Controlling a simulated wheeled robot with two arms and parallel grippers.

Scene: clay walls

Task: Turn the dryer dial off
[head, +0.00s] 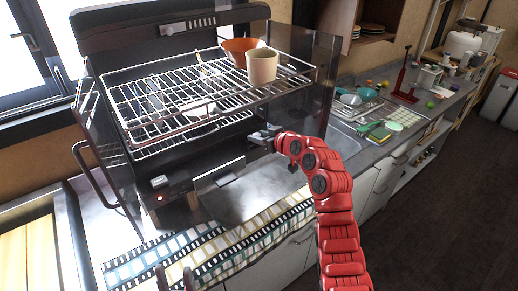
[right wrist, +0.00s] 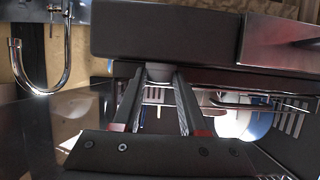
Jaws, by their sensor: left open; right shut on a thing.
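The dryer (head: 140,185) is a dark, open cabinet with wire racks, at the left of the head view. My right gripper (head: 264,135) is at the right part of its front, with the red arm coming up from below. In the right wrist view its two fingers (right wrist: 160,80) are shut on a round grey dial (right wrist: 158,71) at the dryer's dark body. The dial's marking and turn angle cannot be made out. My left gripper (head: 175,279) is open and empty at the bottom edge of the head view, only its fingertips showing.
An orange bowl (head: 240,46) and a beige cup (head: 262,66) stand on the upper rack (head: 150,115). A small light-coloured part (head: 159,181) and a red light sit at the dryer's lower left front. A patterned mat (head: 210,250) lies before it. The sink counter is at right.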

